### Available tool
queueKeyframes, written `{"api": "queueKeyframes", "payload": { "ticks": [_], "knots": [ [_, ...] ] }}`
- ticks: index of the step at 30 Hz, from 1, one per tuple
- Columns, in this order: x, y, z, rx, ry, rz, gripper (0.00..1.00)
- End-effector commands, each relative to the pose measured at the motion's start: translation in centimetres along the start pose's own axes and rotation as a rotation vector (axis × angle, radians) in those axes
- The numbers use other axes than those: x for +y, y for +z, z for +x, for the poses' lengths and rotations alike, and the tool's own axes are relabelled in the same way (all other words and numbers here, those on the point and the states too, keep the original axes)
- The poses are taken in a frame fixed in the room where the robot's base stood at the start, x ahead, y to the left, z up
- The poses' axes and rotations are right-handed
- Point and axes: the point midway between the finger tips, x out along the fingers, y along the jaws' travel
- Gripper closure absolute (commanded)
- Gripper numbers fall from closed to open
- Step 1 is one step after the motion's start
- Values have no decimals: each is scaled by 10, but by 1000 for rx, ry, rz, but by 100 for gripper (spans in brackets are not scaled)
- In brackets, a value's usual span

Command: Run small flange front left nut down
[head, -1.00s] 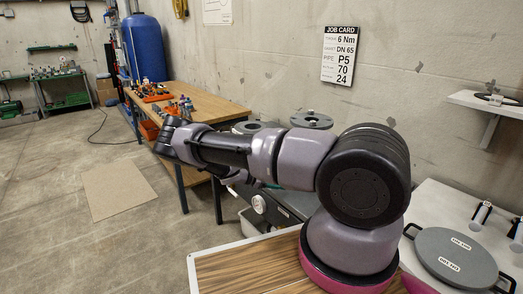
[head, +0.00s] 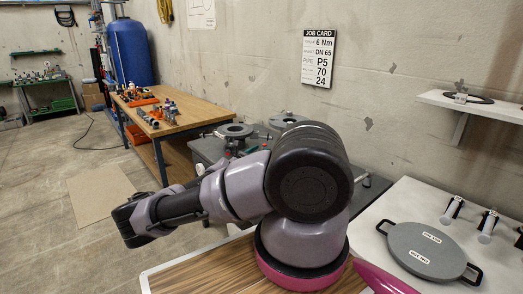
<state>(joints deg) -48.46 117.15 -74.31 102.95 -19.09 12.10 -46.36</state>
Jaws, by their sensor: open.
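Two grey round flange-like pieces stand on the grey bench behind my arm: one at left (head: 235,130) with a dark centre hole, one at right (head: 287,120), partly cut off by my arm. I cannot tell for sure which is the small flange. Small dark, red and green parts sit just below the left piece. Single nuts are too small or hidden to make out. My arm stretches left and low across the picture, and its links cover part of the bench. My gripper is not visible in this view.
A wooden workbench (head: 170,124) with orange tools and bottles stands behind at left. A white table at right holds a grey round lid-like plate (head: 428,250) with two handles and white-and-black cylinders (head: 487,226). A wall shelf (head: 472,106) and the job card (head: 319,57) are above.

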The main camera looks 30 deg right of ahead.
Motion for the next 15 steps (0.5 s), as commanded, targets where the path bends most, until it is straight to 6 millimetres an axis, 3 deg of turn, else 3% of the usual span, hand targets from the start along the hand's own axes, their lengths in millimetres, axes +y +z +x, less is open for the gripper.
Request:
{"api": "queueKeyframes", "payload": {
  "ticks": [6, 15],
  "knots": [
    [0, 0, 20, 0, 0, 0, 40],
    [0, 0, 23, 0, 0, 0, 40]
  ]
}}
